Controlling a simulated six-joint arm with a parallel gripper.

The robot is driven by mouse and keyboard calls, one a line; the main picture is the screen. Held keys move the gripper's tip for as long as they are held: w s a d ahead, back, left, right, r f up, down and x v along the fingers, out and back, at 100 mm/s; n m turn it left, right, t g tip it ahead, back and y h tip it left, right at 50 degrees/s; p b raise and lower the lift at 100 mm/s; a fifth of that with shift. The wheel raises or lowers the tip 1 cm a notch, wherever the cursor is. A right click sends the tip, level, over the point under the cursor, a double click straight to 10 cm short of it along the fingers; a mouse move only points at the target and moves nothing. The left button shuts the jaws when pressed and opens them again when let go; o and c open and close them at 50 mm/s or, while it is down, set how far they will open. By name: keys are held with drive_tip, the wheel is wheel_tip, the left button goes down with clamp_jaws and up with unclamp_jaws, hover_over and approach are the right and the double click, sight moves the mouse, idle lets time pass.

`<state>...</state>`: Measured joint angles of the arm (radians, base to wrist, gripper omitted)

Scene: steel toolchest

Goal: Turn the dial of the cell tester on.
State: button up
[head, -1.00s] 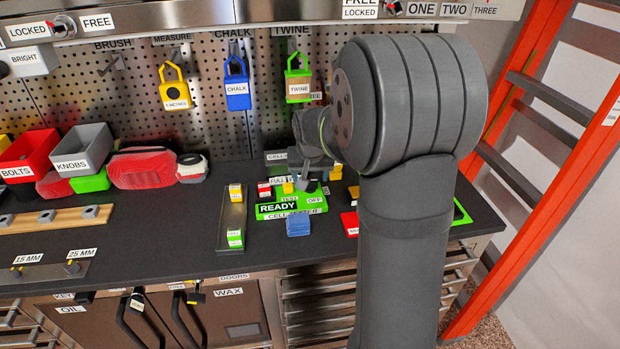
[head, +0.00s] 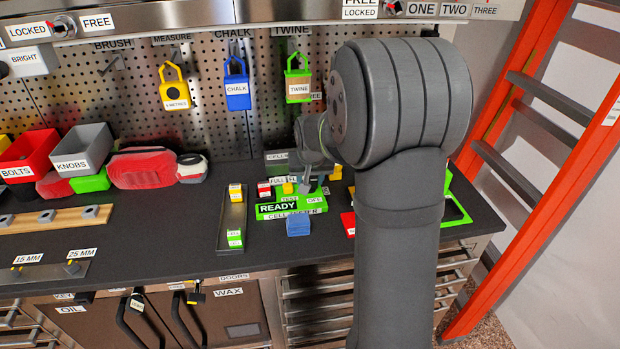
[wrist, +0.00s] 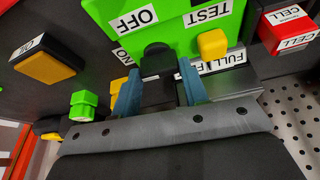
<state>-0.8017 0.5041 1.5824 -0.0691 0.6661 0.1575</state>
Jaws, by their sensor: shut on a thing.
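The cell tester (head: 318,207) is a bright green box on the dark bench, with READY, TEST and OFF labels. In the wrist view the tester (wrist: 172,28) fills the top, with OFF, TEST and a partly covered ON label. Its black dial (wrist: 158,58) stands between the two blue-teal fingers of my gripper (wrist: 160,84), which is shut on it. The dial's pointing direction is hard to tell. A yellow button (wrist: 212,43) sits beside the dial. In the head view the fingers are small and the dial is mostly hidden.
A red cell (wrist: 288,28) stands close to the tester. A narrow tray (head: 233,215) with yellow and green cells lies left of it, and a blue block (head: 298,225) in front. Twine (head: 298,85) hangs on the pegboard behind. My arm hides part of the right bench.

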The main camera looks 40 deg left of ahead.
drive_tip(key=shift+n, duration=0.5)
drive_tip(key=shift+y, duration=0.3)
drive_tip(key=o, duration=1)
drive_tip(key=shift+c, duration=0.2)
drive_tip(key=v, duration=1.7)
drive_tip(key=shift+r, duration=0.35)
drive_tip(key=shift+w, duration=0.15)
